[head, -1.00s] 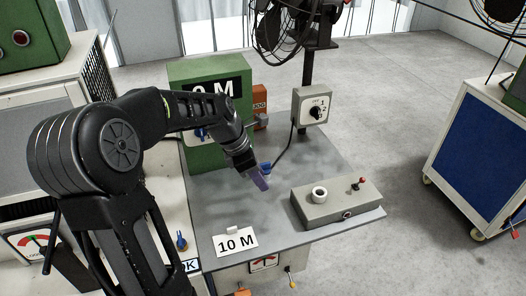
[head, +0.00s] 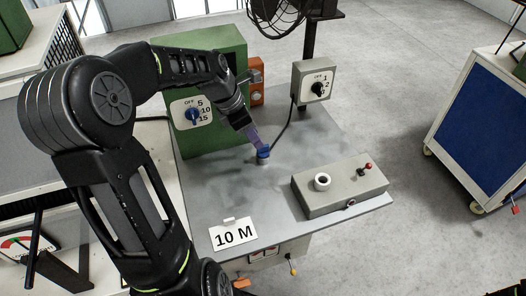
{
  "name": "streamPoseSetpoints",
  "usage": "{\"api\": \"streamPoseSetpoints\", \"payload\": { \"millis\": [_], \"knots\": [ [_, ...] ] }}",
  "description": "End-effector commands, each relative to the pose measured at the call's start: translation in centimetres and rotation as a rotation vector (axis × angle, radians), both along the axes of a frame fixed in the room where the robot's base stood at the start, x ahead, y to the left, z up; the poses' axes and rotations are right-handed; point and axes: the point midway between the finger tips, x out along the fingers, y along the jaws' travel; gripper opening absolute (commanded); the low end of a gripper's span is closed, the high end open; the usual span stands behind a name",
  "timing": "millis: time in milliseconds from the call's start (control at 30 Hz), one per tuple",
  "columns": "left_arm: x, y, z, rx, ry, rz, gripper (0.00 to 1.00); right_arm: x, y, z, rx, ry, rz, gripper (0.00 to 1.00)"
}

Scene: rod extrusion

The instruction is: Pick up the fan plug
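The fan plug (head: 263,154) is blue and stands on the grey tabletop (head: 225,178). A black cable runs from it up to the fan's grey switch box (head: 313,83). My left gripper (head: 254,138) reaches down from the upper left, and its purplish fingertips are right at the top of the plug. The fingers overlap in this view, so I cannot tell whether they are open, shut or touching the plug. My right gripper is not in view.
A green box (head: 222,131) with a dial stands behind my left gripper. A grey box with a white socket ring (head: 321,182) and red lever is on the right. A "10 M" card (head: 233,234) lies in front. The tabletop between them is clear.

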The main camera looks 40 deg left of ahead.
Motion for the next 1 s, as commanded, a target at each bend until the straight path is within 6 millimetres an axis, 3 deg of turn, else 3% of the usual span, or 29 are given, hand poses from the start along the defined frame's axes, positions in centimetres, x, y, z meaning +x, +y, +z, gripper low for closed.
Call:
{"api": "streamPoseSetpoints", "payload": {
  "millis": [367, 733, 1000],
  "knots": [
    [0.2, -0.1, -0.5, -0.001, 0.002, 0.001, 0.35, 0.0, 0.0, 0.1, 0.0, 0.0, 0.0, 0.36],
    [1.8, -1.0, -4.7, 0.0, 0.003, -0.001, 0.35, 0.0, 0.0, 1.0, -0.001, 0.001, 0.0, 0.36],
    [2.0, -1.1, -5.0, 0.001, 0.0, 0.0, 0.35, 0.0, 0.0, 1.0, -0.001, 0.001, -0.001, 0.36]
  ]
}}
